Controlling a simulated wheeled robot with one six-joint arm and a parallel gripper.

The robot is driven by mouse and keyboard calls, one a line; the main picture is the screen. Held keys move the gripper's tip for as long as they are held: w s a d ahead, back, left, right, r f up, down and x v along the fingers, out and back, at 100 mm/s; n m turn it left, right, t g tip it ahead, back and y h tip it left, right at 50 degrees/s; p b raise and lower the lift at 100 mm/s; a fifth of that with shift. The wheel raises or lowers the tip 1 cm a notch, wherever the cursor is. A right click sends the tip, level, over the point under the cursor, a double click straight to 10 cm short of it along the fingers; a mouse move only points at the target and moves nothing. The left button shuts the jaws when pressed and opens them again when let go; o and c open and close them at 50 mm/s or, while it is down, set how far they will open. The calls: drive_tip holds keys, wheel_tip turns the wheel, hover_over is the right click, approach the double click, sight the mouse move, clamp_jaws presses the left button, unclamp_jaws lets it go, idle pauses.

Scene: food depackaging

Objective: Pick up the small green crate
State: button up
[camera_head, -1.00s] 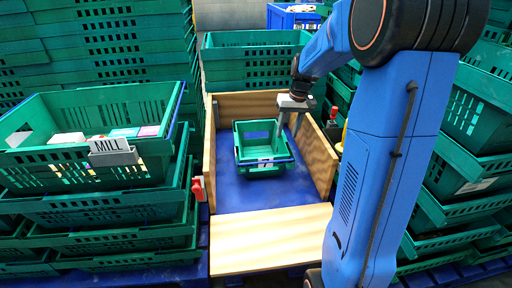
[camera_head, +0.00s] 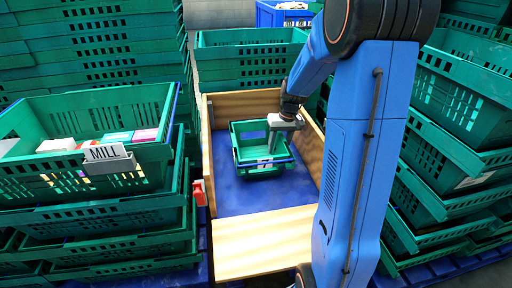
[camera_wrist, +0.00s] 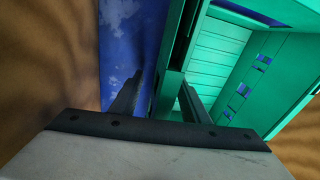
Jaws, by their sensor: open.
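The small green crate (camera_head: 247,139) sits on the blue floor of a wooden-sided box, upright. My gripper (camera_head: 270,148) is over the crate's right side in the head view, pointing down. In the wrist view my gripper (camera_wrist: 162,80) is open, and the green crate (camera_wrist: 217,58) fills the right part of the picture. One finger is over the blue floor outside the crate. The other is on the crate's inner side, with a side wall between them. I cannot tell if either finger touches the wall. The crate's interior looks empty where visible.
The wooden box (camera_head: 262,243) has low plank walls close around the crate. Stacked green crates stand on both sides, the left stack topped by a crate (camera_head: 60,108) labelled MILL. More stacked crates (camera_head: 250,62) and a blue crate (camera_head: 283,17) stand behind.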

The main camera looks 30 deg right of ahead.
clamp_jaws()
